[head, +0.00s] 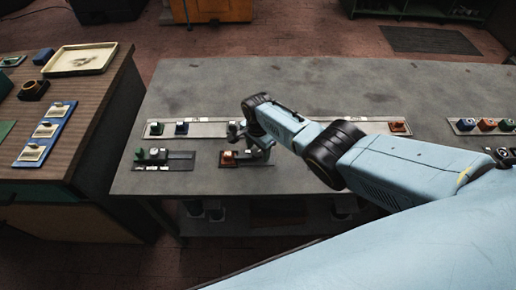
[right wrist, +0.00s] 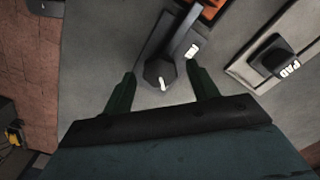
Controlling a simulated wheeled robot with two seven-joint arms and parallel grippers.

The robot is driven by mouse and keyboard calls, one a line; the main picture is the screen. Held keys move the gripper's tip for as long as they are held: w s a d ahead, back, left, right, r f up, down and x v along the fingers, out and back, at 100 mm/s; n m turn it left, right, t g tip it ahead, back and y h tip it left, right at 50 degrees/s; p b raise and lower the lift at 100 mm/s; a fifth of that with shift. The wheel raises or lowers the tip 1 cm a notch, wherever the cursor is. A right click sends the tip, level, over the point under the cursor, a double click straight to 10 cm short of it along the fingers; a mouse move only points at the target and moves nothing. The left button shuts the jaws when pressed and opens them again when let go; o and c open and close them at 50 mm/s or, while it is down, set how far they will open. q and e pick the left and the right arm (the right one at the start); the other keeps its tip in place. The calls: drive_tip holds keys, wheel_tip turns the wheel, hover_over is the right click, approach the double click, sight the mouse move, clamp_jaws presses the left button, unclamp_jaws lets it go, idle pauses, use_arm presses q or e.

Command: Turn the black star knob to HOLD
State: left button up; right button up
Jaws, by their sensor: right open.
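The black knob (right wrist: 159,73) shows in the right wrist view, many-sided, with a white mark on its near edge. It sits on a grey plate, and a grey bar (right wrist: 181,28) runs up and right from it. A small white label (right wrist: 193,49) lies right of the bar; I cannot read it. My right gripper (right wrist: 161,80) is open, with one dark green finger on each side of the knob; I cannot tell whether they touch it. In the head view my right gripper (head: 258,151) is over the front plate and largely hides the knob. My left gripper is not in view.
An orange block (head: 228,158) is left of the gripper. A black block marked PAD (right wrist: 276,58) sits on the long plate (head: 217,127) behind. A green-knobbed plate (head: 180,166) lies to the left. The grey table (head: 300,80) is clear at the back.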

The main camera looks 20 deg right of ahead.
sight(258, 152)
wheel_tip(258, 152, up, 6)
drive_tip(key=p, duration=0.3)
drive_tip(key=shift+r+p, duration=0.2)
drive_tip(key=shift+p, duration=0.2)
wheel_tip(258, 152, up, 7)
drive_tip(key=p, duration=0.1)
drive_tip(key=shift+s, duration=0.1)
idle(0.4)
